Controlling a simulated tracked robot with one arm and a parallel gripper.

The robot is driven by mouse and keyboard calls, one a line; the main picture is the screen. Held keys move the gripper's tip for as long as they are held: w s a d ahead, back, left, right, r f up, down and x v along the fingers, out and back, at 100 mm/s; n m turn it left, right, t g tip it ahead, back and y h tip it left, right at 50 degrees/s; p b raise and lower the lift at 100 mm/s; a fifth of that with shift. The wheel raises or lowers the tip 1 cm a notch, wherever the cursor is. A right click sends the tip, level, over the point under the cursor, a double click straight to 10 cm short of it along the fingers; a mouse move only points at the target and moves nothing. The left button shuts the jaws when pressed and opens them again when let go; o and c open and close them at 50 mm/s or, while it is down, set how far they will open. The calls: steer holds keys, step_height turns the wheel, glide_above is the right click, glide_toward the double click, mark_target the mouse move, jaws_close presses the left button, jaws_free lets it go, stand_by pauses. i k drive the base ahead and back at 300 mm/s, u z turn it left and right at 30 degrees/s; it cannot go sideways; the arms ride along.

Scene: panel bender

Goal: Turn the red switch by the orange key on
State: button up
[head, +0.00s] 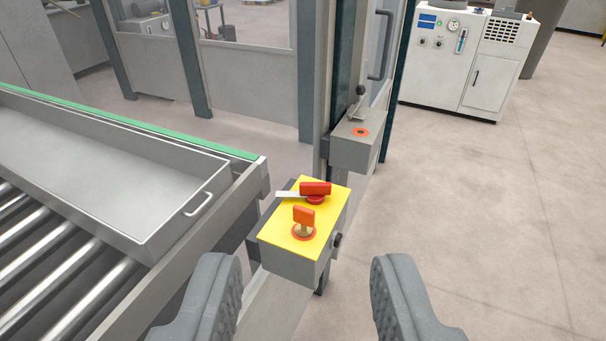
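The red switch (316,189) is a knob on the yellow top of a grey control box (290,262), near its far edge. Its red handle lies roughly left to right in the picture, and a pale flat strip (289,194) shows at its left. The orange key (304,216) stands upright in a round orange-ringed lock on the same yellow top, nearer to me. My gripper (306,290) is open and empty. Its two grey fingers are wide apart, in the foreground on either side of the box, and seem to touch nothing.
A roller conveyor (60,262) with a grey tray (100,165) lies at the left. A smaller grey box (357,150) with an orange-ringed lever is fixed to the post behind. A white cabinet (468,62) stands at the back right. The floor (500,210) at the right is clear.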

mark_target(314, 192)
steer(key=i, duration=0.9)
steer(key=z, duration=0.05)
